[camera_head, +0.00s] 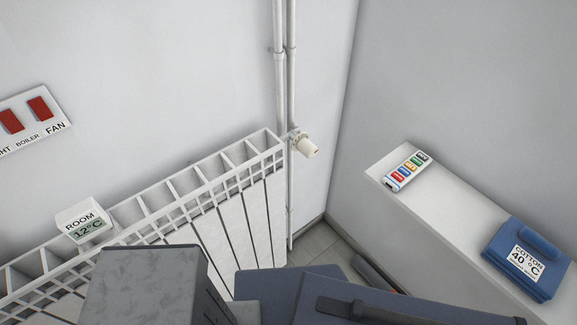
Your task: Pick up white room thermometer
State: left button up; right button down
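The white room thermometer (84,222) is a small white block with a grey display reading "ROOM 12°C". It sits at the left on top of the white radiator (233,164), with its display tilted up and facing me. It stands clear, with nothing touching it from above. Neither of my grippers can be made out in the head view.
A wall panel with red switches (38,107) is at the far left. A radiator valve (307,147) and vertical pipes (285,80) stand at the corner. A white ledge (446,207) bears a remote with coloured buttons (408,171) and a blue folded cloth labelled "COTTON 40°C" (527,258).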

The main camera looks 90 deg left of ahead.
aim_at(85, 219)
jog(key=u, duration=4.6)
